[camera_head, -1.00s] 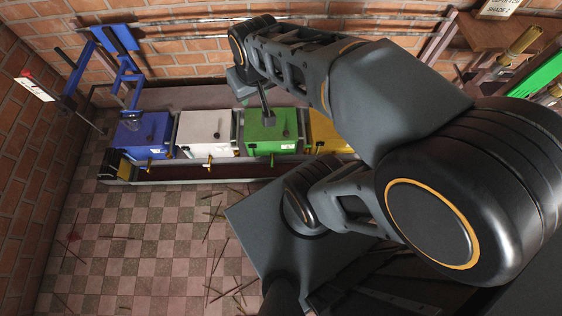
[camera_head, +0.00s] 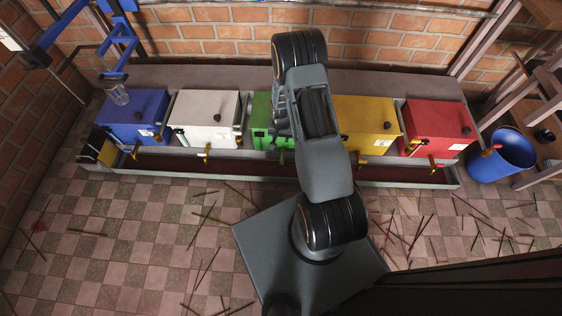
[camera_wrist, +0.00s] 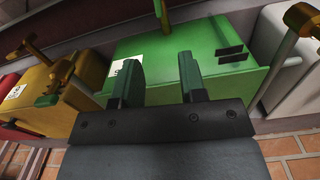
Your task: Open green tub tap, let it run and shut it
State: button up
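The green tub (camera_head: 261,108) stands mid-row in the head view, mostly hidden behind my arm. It fills the middle of the wrist view (camera_wrist: 232,45), seen upside down, with a white label and two dark strips. Its brass tap (camera_wrist: 162,12) shows at the top edge of the wrist view, beyond the fingertips, partly cut off. My gripper (camera_wrist: 158,64) is open and empty, its two fingers apart over the tub and pointing toward the tap side. I cannot tell whether the fingers touch the tub.
The white tub (camera_head: 207,112) and yellow tub (camera_head: 368,116) flank the green one. The blue tub (camera_head: 133,111) and red tub (camera_head: 438,124) stand at the ends. A blue bin (camera_head: 502,155) is at the right. Sticks litter the checkered floor, which is otherwise open in front.

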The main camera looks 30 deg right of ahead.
aim_at(282, 157)
notch_tip(282, 157, down, 15)
jog(key=b, duration=0.5)
jog(key=shift+s+f+b, duration=0.1)
jog(key=shift+f+b, duration=0.05)
jog(key=shift+b, duration=0.15)
jog(key=shift+c, duration=0.4)
